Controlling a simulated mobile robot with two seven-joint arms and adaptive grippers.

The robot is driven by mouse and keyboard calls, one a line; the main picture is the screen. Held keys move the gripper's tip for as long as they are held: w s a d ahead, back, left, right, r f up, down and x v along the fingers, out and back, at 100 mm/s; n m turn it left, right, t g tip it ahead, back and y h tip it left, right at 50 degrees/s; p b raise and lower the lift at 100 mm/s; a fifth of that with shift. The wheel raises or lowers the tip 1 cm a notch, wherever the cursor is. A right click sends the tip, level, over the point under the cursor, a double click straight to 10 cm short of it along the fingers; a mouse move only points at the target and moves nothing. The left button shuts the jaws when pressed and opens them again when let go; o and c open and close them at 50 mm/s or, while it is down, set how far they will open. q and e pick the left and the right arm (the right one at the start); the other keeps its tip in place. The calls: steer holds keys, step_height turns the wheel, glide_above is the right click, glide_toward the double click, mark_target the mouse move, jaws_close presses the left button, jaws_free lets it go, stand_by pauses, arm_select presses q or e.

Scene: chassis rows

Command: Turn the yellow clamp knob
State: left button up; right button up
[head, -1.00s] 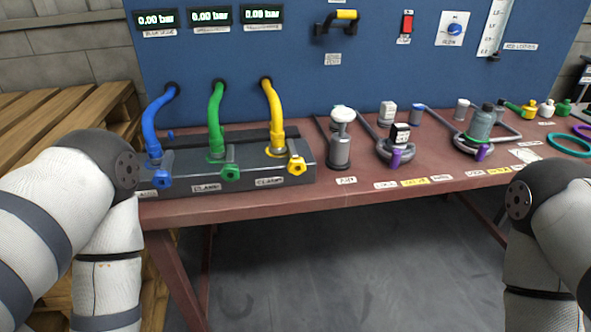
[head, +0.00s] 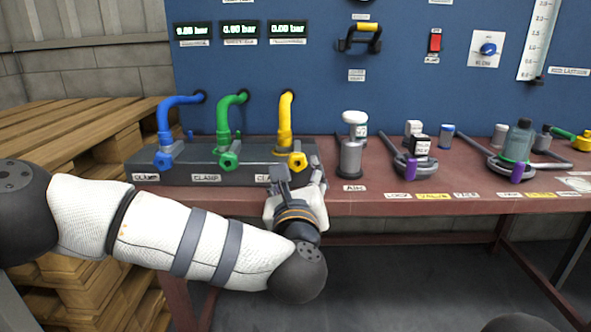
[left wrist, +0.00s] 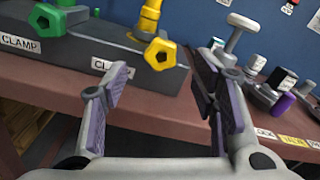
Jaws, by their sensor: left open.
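The yellow clamp knob (head: 297,160) sits on the front of the dark clamp block (head: 200,177), below the yellow hose (head: 286,122). In the left wrist view the knob (left wrist: 160,54) is a five-sided yellow piece with a centre hole. It shows ahead of and between the two fingers. My left gripper (head: 300,177) is in front of and just below the knob in the head view. In the left wrist view the left gripper (left wrist: 165,100) has its fingers wide apart with nothing between them. The fingers do not appear to touch the knob. My right gripper is not in view.
Blue (head: 163,160) and green (head: 229,161) knobs sit left on the same block. A grey pump-like cylinder (head: 349,158) stands close to its right. Several small parts fill the bench further right. Wooden pallets (head: 70,130) stand at left.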

mark_target(297, 164)
arm_select(q)
steer(key=w, duration=0.5)
steer(key=shift+w, duration=0.35)
steer(key=c, duration=1.2)
steer(key=shift+o, duration=0.2)
